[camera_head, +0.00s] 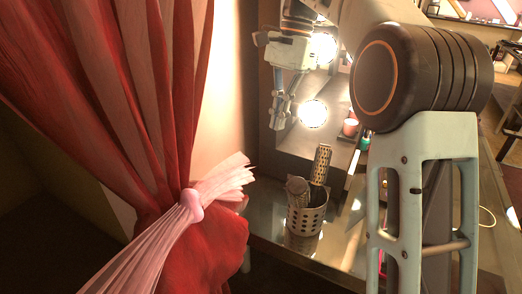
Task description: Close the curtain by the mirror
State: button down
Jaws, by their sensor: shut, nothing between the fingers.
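A red curtain (130,80) hangs on the left of the head view. It is gathered in at the middle by a pale pink tie (150,238) with a knot (193,205) and a frayed tail. Below the tie the red cloth bulges out. The mirror (330,120) with lit round bulbs is in the middle, partly hidden by my arm. My gripper (279,120) points down in front of the mirror, to the right of the curtain and apart from it. It is shut and empty.
A glass-topped table (265,222) stands below the mirror. On it are a perforated metal holder (306,215) with brushes and several small cosmetics, including a pink jar (350,127). My arm fills the right side. Furniture stands behind at the far right.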

jog(key=s+a+f, duration=0.3)
jog(key=s+f, duration=0.1)
jog(key=f, duration=0.3)
jog(key=shift+s+a+f+b, duration=0.25)
jog(key=shift+s+a+b, duration=0.1)
jog(key=shift+s, duration=0.05)
jog(key=shift+s, duration=0.1)
